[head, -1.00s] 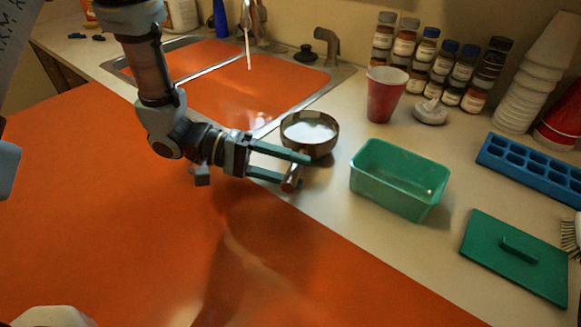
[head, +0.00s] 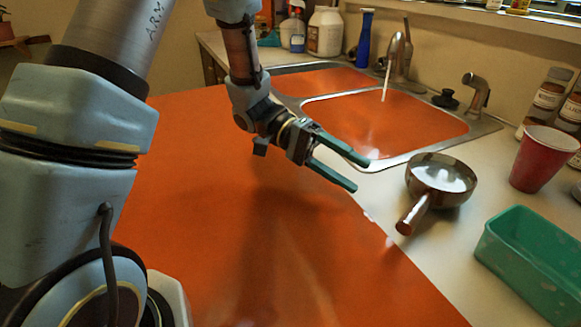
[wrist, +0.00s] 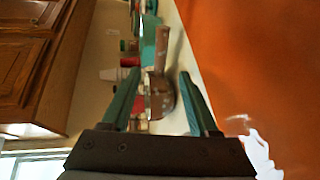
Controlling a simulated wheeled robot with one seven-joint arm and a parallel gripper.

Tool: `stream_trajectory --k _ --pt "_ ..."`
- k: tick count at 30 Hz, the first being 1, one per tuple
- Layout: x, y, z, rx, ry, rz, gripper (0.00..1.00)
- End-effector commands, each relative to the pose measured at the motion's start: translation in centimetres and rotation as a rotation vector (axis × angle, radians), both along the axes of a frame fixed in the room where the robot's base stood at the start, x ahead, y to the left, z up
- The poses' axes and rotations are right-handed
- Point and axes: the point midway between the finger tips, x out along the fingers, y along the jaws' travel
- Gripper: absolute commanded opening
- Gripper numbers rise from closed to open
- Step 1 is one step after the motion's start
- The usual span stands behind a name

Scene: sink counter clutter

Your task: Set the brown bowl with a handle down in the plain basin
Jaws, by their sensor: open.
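The brown bowl with a handle (head: 455,181) sits upright on the counter, just right of the sink's near corner. Its handle points toward the counter's front edge. It is grey-white inside. My gripper (head: 361,176) is open and empty, left of the bowl and apart from it. In the wrist view, the bowl (wrist: 162,98) and its handle show beyond and between the open fingers. The sink has two orange-looking basins: a far left basin (head: 320,84) and a nearer right basin (head: 415,122). A tap's pale spout or stream comes down over the right basin.
A red cup (head: 541,160) and a green tub (head: 530,262) stand right of the bowl. A black stopper (head: 446,99) and a side sprayer (head: 477,92) are behind the sink.

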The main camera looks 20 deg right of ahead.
Motion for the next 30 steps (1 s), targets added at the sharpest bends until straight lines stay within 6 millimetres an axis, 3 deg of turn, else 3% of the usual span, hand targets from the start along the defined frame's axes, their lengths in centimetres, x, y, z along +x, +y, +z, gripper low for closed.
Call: stream_trajectory --k 5,8,11,18,21,25,30 --pt "0.1 0.1 0.0 0.006 -0.003 0.001 0.61" --pt "0.9 1.9 -0.3 0.085 -0.043 0.01 0.61" --pt "2.7 6.5 -1.4 0.283 -0.147 0.054 0.61" --pt "10.6 23.5 -4.2 0.875 -0.57 0.426 0.61" --pt "13.5 28.9 -3.9 1.01 -0.724 0.624 0.61" --pt "15.8 33.1 -2.9 1.083 -0.854 0.814 0.61" --pt "16.8 34.7 -2.2 1.101 -0.91 0.9 0.61"
